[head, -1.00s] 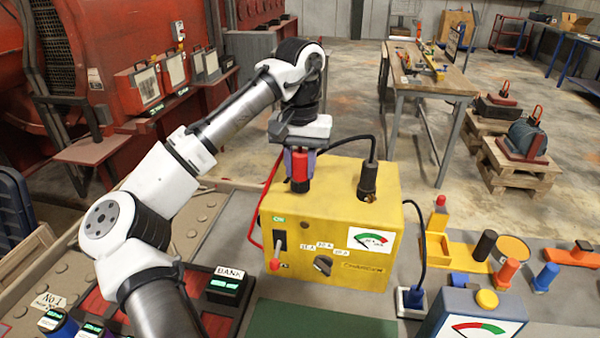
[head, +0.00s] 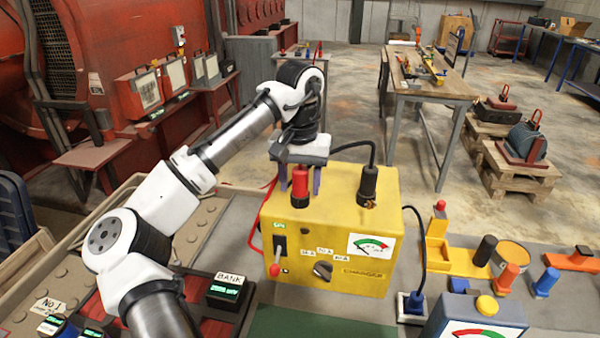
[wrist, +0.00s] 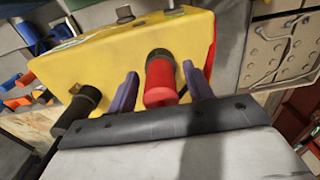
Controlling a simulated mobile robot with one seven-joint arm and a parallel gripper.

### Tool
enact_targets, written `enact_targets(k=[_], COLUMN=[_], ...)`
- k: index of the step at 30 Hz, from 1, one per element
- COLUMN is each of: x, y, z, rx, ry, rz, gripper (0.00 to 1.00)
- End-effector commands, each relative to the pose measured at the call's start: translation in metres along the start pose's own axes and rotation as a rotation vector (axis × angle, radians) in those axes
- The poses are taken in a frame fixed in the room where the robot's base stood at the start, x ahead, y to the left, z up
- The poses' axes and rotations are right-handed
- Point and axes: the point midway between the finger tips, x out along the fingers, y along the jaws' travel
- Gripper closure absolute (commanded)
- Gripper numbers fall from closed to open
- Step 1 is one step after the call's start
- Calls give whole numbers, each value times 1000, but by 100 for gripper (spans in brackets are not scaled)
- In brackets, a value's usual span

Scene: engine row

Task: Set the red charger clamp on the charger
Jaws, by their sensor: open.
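The red charger clamp (head: 300,188) stands upright on the top of the yellow charger (head: 342,232), at its left side. In the wrist view the red clamp (wrist: 161,82) is seated over a dark collar on the charger (wrist: 115,50). My gripper (head: 300,180) is open above the charger, with one purple finger on each side of the clamp. In the wrist view my gripper (wrist: 160,72) shows a gap between each finger and the clamp. The clamp's lower contact with its post is partly hidden.
A black clamp (head: 367,187) with a dark cable stands to the right on the charger. A red cable (head: 256,228) hangs at the charger's left. A blue-grey meter box (head: 470,318) stands in front right. The floor behind the charger is open.

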Motion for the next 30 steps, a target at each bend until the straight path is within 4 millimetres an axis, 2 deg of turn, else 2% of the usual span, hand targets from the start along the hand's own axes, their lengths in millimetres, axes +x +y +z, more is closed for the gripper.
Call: enact_targets(k=[5,15,21,30], x=[-17,-81,-109,-123], y=[0,0,0,0], z=[-1,0,0,0], rx=[-1,-2,-1,1], ry=[4,4,2,1], rz=[-2,-4,-3,0], gripper=[49,49,49,49])
